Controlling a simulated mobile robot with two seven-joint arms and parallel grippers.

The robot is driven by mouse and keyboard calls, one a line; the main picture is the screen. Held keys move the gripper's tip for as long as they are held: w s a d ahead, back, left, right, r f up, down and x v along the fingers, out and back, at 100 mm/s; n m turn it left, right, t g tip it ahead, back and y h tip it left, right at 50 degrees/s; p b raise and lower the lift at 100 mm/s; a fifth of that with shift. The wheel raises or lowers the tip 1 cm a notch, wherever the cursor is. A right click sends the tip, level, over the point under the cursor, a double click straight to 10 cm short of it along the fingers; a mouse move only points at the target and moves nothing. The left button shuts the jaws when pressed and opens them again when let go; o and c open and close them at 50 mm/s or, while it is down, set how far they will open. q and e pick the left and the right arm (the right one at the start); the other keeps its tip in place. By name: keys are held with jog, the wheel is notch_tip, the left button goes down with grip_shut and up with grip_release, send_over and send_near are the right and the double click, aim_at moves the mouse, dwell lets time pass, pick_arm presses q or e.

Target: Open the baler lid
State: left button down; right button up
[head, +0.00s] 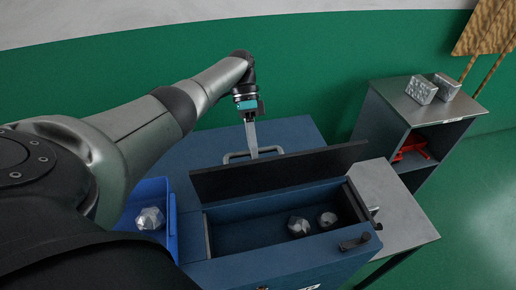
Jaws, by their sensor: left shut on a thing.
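The baler (270,262) is a blue box with an open chamber facing up. Its dark lid (275,174) stands raised along the back of the chamber, clear of the opening. A grey bar handle (276,150) shows behind the lid's top edge. My left gripper (252,153) reaches down from the upper left, shut on this handle. Its fingertips are partly hidden at the handle. Two crumpled foil balls (299,226) and (327,221) lie in the chamber. My right gripper is not in view.
A blue tray (171,212) with a foil ball (150,218) is left of the baler. A grey side table (393,205) is at its right. Farther right, a cabinet (395,98) bears two foil blocks (422,89) and holds a red object (411,150). A latch (354,243) is on the front rim.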

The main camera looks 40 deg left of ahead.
pick_arm(q)
jog(key=shift+a+f+g, duration=0.3)
jog(key=shift+f, duration=0.15)
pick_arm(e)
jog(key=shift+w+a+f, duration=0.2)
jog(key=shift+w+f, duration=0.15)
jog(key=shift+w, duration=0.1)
pick_arm(q)
jog(key=c, duration=1.1)
grip_release()
jog(key=shift+c, duration=0.2)
jog(key=o, duration=0.3)
jog(key=shift+w+r, duration=0.1)
jog(key=shift+r, duration=0.05)
jog(key=shift+o, duration=0.2)
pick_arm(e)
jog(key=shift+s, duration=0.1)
